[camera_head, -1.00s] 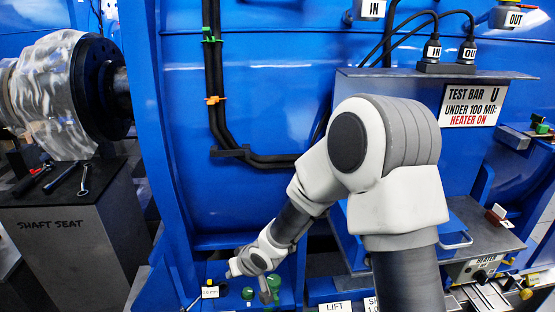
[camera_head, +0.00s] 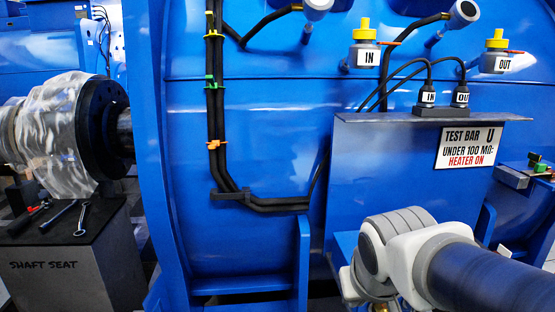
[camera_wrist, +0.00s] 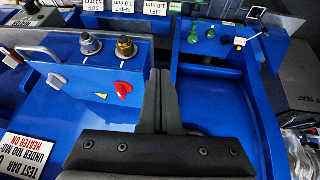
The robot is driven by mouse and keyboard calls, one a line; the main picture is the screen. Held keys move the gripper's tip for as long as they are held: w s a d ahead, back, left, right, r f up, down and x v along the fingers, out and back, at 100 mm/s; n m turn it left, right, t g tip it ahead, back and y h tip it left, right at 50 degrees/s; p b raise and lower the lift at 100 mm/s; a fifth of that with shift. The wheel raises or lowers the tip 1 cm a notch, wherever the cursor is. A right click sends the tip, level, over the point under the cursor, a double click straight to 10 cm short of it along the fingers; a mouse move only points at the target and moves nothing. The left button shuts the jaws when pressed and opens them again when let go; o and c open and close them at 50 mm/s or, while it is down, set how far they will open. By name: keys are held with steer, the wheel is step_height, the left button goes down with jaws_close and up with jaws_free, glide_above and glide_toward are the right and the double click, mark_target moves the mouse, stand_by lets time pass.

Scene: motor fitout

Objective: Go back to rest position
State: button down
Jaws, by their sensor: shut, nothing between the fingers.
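My gripper (camera_wrist: 159,92) shows in the wrist view with its two dark fingers together and nothing between them. It hangs over a blue panel (camera_wrist: 70,70) and beside a blue tray-like recess (camera_wrist: 215,100). In the head view my arm (camera_head: 410,255) is folded low at the bottom right, and my gripper is out of sight there.
A blue motor housing (camera_head: 265,130) fills the middle. A dark plinth marked SHAFT SEAT (camera_head: 60,270) holds several tools at left. The TEST BAR sign (camera_head: 468,147) hangs on a blue box at right.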

steer(key=s+d+r, duration=0.1)
steer(key=s+r, duration=0.1)
steer(key=s, duration=0.7)
step_height(320, 180, up, 20)
steer(key=p, duration=2)
steer(key=shift+w+m+y, duration=0.4)
